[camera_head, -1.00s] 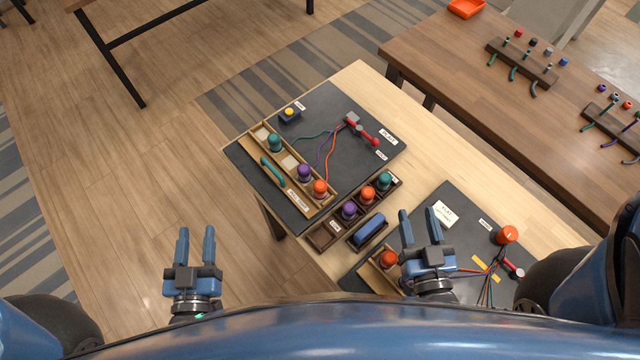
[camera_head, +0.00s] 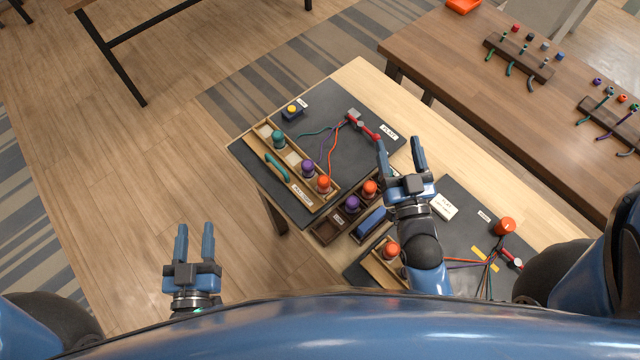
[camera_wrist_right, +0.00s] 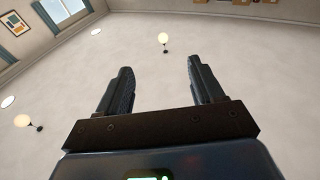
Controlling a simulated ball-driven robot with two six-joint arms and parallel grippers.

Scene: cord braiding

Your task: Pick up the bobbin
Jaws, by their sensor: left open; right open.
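Several bobbins show in the head view. A teal bobbin (camera_head: 279,139), a purple bobbin (camera_head: 308,167) and an orange bobbin (camera_head: 323,183) stand in the wooden tray (camera_head: 262,160) on the far dark mat. A purple bobbin (camera_head: 352,203) and an orange bobbin (camera_head: 370,188) sit in the dark compartment box (camera_head: 322,232). Another orange bobbin (camera_head: 391,250) is in the near tray, and a large orange one (camera_head: 504,226) stands on the near mat. My right gripper (camera_head: 402,146) is open and empty, right of the box. My left gripper (camera_head: 194,236) is open over the floor, left of the table.
Cords run from a red-handled clamp (camera_head: 361,124) on the far mat. A blue block (camera_head: 372,222), a white sign (camera_head: 443,207) and a yellow button (camera_head: 291,110) are on the table. A second table (camera_head: 450,60) with cord racks stands at right.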

